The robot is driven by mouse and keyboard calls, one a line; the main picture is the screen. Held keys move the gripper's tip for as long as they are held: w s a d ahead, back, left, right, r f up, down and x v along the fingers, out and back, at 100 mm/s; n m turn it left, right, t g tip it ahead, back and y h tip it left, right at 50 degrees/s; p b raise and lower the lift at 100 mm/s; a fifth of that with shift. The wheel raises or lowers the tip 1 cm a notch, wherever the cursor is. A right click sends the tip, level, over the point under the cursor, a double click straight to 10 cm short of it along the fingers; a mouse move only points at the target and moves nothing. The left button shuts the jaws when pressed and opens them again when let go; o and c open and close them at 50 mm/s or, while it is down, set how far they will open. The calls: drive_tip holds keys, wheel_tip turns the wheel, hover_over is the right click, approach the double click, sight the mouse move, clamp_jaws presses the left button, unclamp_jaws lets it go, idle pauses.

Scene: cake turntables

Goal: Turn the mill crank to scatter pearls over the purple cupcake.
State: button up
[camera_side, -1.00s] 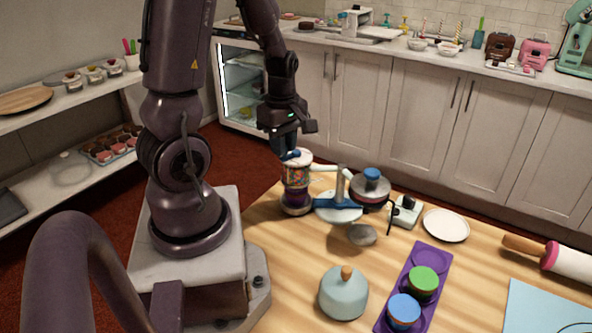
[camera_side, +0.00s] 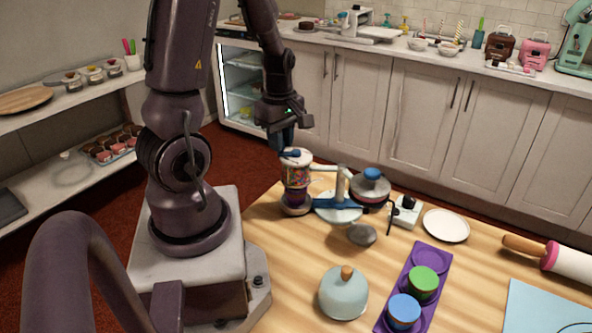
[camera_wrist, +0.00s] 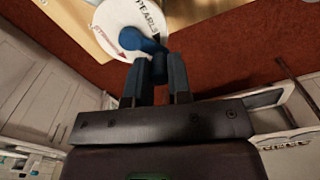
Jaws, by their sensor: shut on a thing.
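The pearl mill (camera_side: 297,172) stands upright at the table's far left edge, a clear cylinder with many-coloured contents. Its white lid (camera_wrist: 118,14), marked PEARLS, shows in the wrist view. The blue crank (camera_wrist: 142,41) sits on the lid, its handle end reaching between my fingers. My gripper (camera_wrist: 160,72) is shut on the crank handle; in the side view my gripper (camera_side: 284,143) is above the mill top. A purple shape (camera_side: 296,197) shows low in the mill; I cannot tell clearly if it is the purple cupcake.
Right of the mill are a pale stand (camera_side: 341,185) and a grey round device with a blue knob (camera_side: 372,173). A purple tray (camera_side: 432,260) holds a green and a blue cupcake. A domed lid (camera_side: 343,293), white plate (camera_side: 446,225) and rolling pin (camera_side: 570,261) lie on the table.

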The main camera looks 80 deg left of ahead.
drive_tip(key=shift+w+a, duration=0.35)
drive_tip(key=shift+a, duration=0.05)
drive_tip(key=shift+a, duration=0.1)
drive_tip(key=shift+w+a, duration=0.4)
drive_tip(key=shift+w+a, duration=0.2)
drive_tip(key=shift+w, duration=0.35)
drive_tip(key=o, duration=0.8)
drive_tip(key=shift+c, duration=0.2)
drive_tip(key=shift+s, duration=0.1)
